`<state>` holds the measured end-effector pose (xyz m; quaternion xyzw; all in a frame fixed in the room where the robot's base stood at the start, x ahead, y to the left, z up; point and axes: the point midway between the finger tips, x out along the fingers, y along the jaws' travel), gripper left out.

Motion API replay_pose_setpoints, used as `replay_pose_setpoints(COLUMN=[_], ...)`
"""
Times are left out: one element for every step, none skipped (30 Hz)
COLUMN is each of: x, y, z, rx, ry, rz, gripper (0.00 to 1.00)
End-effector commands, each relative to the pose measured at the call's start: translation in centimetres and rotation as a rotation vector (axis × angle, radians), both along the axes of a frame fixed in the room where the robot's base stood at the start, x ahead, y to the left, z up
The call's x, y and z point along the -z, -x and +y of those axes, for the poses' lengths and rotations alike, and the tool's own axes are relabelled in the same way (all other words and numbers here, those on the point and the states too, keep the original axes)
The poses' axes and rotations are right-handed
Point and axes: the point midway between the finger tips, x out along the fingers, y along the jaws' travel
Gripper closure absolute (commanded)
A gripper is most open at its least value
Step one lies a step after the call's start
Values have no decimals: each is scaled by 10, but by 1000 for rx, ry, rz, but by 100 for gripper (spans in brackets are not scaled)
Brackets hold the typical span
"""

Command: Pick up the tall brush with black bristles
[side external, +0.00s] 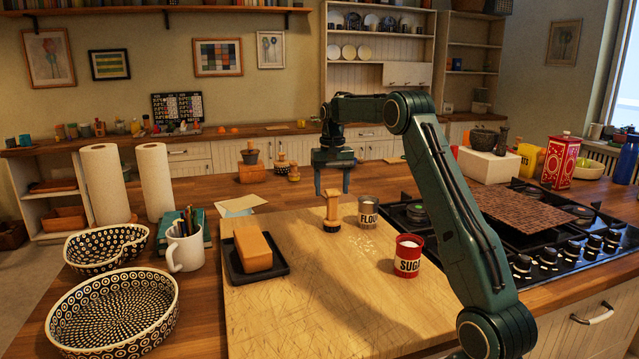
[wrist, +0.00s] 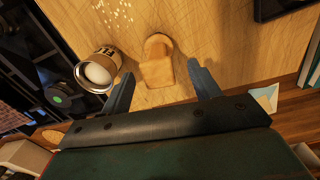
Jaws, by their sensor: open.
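The tall brush (side external: 332,208) has a pale wooden handle and stands upright on the cutting board, black bristles down. In the wrist view the brush (wrist: 157,62) shows from above as a wooden top; its bristles are hidden there. My gripper (side external: 333,182) is open and points down above the brush, with the fingertips close to the handle's top. In the wrist view my gripper (wrist: 160,76) has one finger on each side of the brush, and a gap shows on both sides. Nothing is held.
The flour tin (side external: 368,213) stands close to the brush's right; the sugar tin (side external: 408,257) is nearer the front. A black tray (side external: 284,268) with a tan block lies left on the board (side external: 330,310). The gas hob (side external: 450,228) is right. Small brushes (side external: 281,168) stand behind.

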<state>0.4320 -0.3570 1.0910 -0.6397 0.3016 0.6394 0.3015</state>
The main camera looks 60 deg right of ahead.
Motion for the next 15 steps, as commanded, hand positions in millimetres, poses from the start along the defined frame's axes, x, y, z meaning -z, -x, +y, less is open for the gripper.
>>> replay_pose_setpoints(x=[0,0,1,2,4,6,8,11,15,18,22,27,31,34,39], y=[0,0,0,0,0,0,1,1,1,1,1,1,1,1,1], z=[0,0,0,0,0,-1,-1,-1,-1,-2,-2,-3,-3,-3,-3], rx=[0,0,0,0,0,0,0,0,0,0,0,0,0,0,0], ry=[0,0,-1,-1,-1,-1,-2,-2,-2,-2,-2,-2,-2,-2,-2], rz=[0,0,1,1,1,1,1,3,3,3,3,3,3,3,3], gripper=[38,38,38,38,38,38,38,38,38,38,38,38,38,38,38])
